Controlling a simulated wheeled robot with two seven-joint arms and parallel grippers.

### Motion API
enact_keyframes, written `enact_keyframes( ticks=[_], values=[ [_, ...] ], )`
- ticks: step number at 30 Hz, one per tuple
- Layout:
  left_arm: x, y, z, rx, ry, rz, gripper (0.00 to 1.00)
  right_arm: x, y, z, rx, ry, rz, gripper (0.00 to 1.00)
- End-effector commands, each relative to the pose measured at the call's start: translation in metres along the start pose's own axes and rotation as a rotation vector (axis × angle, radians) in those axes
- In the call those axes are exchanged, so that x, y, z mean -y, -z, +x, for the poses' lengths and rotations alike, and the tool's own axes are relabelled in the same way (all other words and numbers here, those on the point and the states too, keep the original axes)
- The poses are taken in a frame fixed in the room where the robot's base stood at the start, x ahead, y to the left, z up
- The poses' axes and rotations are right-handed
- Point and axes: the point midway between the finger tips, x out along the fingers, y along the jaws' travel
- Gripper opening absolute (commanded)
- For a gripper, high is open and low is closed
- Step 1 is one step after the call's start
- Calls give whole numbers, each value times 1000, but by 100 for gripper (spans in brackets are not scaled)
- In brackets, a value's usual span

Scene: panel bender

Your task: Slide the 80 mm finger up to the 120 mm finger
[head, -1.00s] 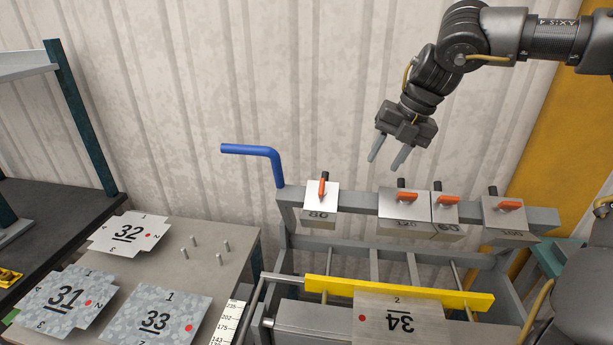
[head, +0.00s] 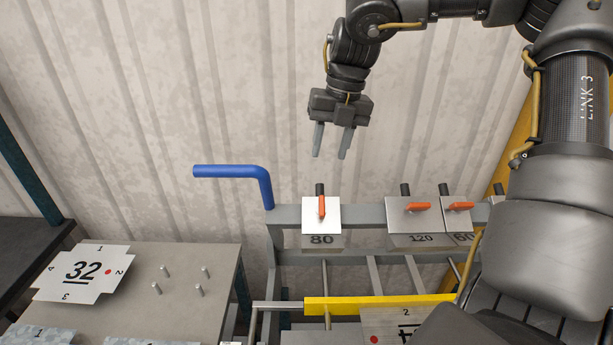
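The 80 mm finger (head: 321,226) is a pale metal block marked 80 at the left part of the grey beam (head: 365,217). Its orange lever (head: 322,208) points along the block, and a dark peg stands up behind it. The 120 mm finger (head: 415,226) sits to its right across a bare stretch of beam, with its orange lever turned sideways. My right gripper (head: 330,155) is open and empty, pointing down above the 80 mm finger and clear of it. My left gripper is out of view.
A 60 finger (head: 457,224) stands against the right side of the 120 mm finger. A blue handle (head: 238,173) rises at the beam's left end. A yellow bar (head: 375,305) runs below. Plate 32 (head: 85,272) and several pins lie on the table at left.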

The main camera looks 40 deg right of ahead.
Motion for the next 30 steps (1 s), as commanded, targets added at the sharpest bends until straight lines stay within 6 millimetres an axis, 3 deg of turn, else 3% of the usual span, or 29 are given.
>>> enact_keyframes(
  ticks=[8,14,21,25,30],
  values=[
    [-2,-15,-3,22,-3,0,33,8,1,4,1,0,13,40],
    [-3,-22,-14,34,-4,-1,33,9,2,34,-3,2,14,40],
    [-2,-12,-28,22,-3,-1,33,8,2,78,-3,1,15,40],
    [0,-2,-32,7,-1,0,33,8,1,94,-2,2,14,40],
    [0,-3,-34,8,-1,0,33,7,1,105,1,0,12,40]
  ],
)
